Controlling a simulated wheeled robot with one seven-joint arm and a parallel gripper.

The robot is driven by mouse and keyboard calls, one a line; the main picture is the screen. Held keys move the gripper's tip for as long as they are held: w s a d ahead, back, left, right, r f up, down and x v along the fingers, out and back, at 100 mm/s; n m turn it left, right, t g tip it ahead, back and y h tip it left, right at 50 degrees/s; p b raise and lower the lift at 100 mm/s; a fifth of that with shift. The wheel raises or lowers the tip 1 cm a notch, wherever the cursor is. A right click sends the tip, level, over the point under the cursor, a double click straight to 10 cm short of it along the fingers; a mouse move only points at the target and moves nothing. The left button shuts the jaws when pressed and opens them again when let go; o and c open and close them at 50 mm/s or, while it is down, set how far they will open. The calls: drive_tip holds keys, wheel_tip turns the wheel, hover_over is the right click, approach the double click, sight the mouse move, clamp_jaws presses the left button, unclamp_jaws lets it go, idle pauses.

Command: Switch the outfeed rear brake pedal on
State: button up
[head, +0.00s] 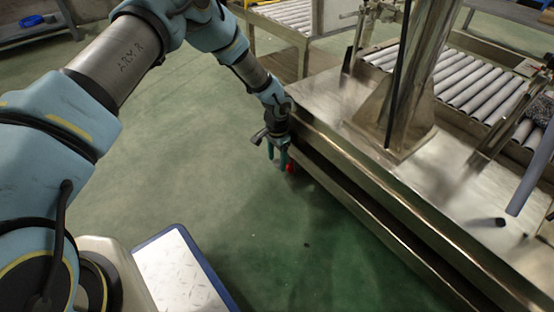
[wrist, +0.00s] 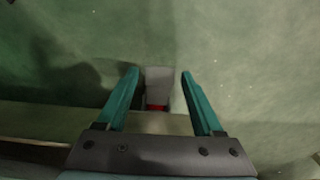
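My gripper (head: 278,161) points down beside the long metal side of the conveyor frame, low over the green floor. In the wrist view its two teal fingers (wrist: 159,73) are apart, with a gap between them. A small grey block (wrist: 158,80) with a red part (wrist: 157,106) shows in that gap; it looks like the pedal. Neither finger visibly touches it. In the head view a small red spot (head: 290,168) shows just right of the fingertips, and the rest of the pedal is hidden there. I cannot tell whether the pedal is on or off.
The metal conveyor frame (head: 385,195) runs along the right, with rollers (head: 478,82) and an upright post (head: 412,80) on it. A blue-edged white plate (head: 180,275) is at the bottom. The green floor (head: 190,170) left of the gripper is clear.

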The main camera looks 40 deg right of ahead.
sight(275, 164)
clamp_jaws()
idle(0.3)
drive_tip(key=shift+a+f+h+p, duration=0.2)
drive_tip(key=shift+h+p, duration=0.2)
drive_tip(key=shift+h, duration=0.2)
drive_tip(key=shift+a+f+h, duration=0.2)
drive_tip(key=shift+f+h, duration=0.4)
drive_tip(key=shift+h, duration=0.4)
drive_tip(key=shift+f+h, duration=0.75)
drive_tip(key=shift+h, duration=0.65)
drive_tip(key=shift+o, duration=1)
unclamp_jaws()
